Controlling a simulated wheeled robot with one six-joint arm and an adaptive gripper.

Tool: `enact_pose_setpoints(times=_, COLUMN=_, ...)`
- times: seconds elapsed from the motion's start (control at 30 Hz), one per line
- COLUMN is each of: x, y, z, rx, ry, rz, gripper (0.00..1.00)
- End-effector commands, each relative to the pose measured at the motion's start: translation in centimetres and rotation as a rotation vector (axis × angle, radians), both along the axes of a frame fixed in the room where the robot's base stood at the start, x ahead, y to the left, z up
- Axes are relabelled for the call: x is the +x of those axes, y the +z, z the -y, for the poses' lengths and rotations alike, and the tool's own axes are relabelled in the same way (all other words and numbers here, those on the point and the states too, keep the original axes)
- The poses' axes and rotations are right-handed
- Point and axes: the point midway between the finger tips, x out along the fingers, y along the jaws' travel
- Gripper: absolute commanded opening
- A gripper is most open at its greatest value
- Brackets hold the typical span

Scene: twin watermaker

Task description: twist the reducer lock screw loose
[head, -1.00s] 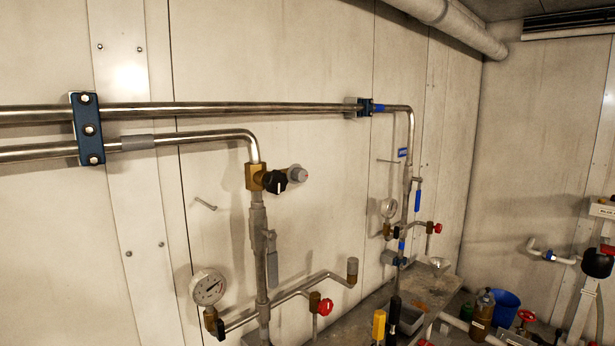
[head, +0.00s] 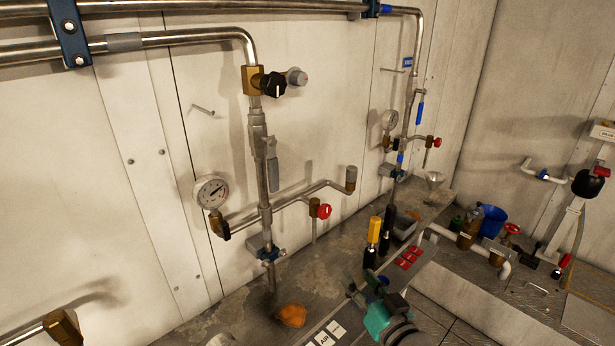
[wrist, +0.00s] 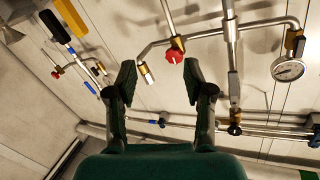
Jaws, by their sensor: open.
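A brass reducer body (head: 252,80) sits on the vertical pipe at the upper middle of the head view. A black knob with a white mark (head: 272,85) and a grey round part with a red spot (head: 297,77) project from its right. I cannot tell for certain which is the lock screw. The brass body also shows beyond my right finger in the wrist view (wrist: 235,117). My gripper (head: 373,287) is low in the head view, well below and right of the reducer. In the wrist view its fingers (wrist: 159,76) are spread and empty, apart from the pipework.
A gauge (head: 211,192), a red-handled valve (head: 320,210) and a branch pipe with a capped end (head: 351,178) lie below the reducer. A yellow-handled tool (head: 374,230) stands on the bench (head: 240,300). An orange-brown item (head: 292,315) lies there.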

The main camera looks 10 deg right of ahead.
Motion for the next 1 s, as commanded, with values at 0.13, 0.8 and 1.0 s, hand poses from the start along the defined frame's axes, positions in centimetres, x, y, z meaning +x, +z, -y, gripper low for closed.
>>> enact_pose_setpoints(times=0.13, x=3.1, y=5.1, z=-0.2, rx=-0.005, ry=0.054, rz=0.038, gripper=0.52)
enact_pose_setpoints(times=0.8, x=8.0, y=29.2, z=-1.8, rx=-0.167, ry=0.313, rz=0.161, gripper=0.52)
enact_pose_setpoints(times=1.0, x=7.1, y=34.8, z=-2.3, rx=-0.24, ry=0.367, rz=0.184, gripper=0.52)
